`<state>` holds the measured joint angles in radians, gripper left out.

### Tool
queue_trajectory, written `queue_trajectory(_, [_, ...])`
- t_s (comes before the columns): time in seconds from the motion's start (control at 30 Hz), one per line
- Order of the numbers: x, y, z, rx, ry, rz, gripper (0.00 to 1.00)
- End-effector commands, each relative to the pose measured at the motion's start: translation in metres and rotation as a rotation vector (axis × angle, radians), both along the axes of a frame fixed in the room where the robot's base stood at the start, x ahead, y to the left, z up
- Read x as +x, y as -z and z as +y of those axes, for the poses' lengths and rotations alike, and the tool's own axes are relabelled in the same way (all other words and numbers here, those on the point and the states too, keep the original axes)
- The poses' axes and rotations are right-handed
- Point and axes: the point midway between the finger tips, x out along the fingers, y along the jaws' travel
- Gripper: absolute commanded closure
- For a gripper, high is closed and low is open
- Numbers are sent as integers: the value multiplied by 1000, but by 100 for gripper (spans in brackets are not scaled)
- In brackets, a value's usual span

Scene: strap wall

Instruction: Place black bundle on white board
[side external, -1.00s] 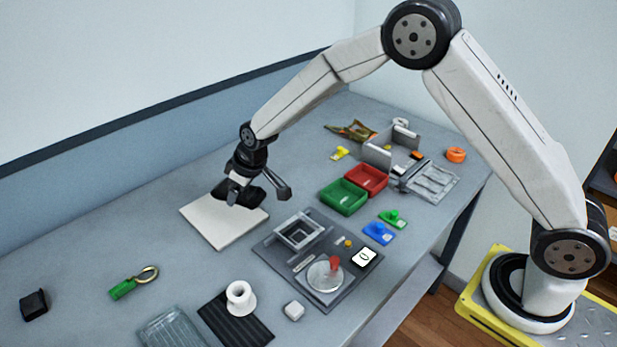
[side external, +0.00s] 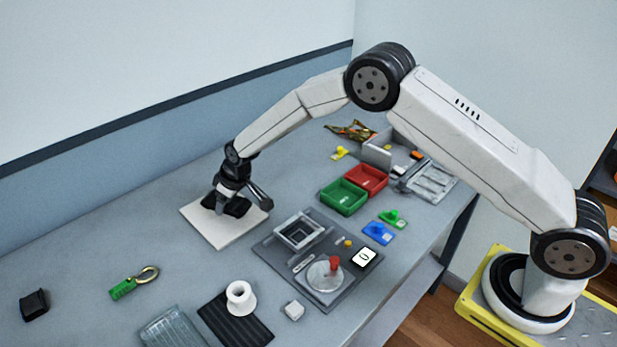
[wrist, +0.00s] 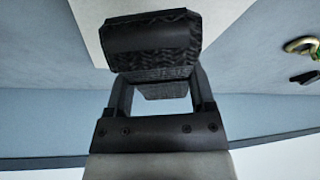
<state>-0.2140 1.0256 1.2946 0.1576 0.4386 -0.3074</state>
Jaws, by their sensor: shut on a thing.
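The white board (side external: 222,230) lies flat on the left part of the grey table. It also shows in the wrist view (wrist: 222,22) behind the bundle. My gripper (side external: 228,203) is over the board, pointing down. It is shut on the black bundle (wrist: 152,45), which has a ridged woven texture and fills the space between the fingers in the wrist view. In the side view the bundle is dark against my dark fingers and hard to separate from them. The bundle is at or just above the board; I cannot tell whether it touches.
Right of the board is a grey fixture plate (side external: 318,262) with a square frame and a red-knobbed disc. Green (side external: 345,197) and red (side external: 367,180) bins stand behind it. A green clip with a ring (side external: 133,283) and a black block (side external: 34,304) lie at left.

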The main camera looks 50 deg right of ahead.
Motion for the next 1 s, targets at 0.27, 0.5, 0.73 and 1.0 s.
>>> queue_trajectory(0.27, [3,27,1,0,0,3,92])
queue_trajectory(0.5, [4,35,1,0,0,-1,92])
queue_trajectory(0.73, [4,36,1,0,0,0,92])
queue_trajectory(1.0, [3,38,1,0,0,1,0])
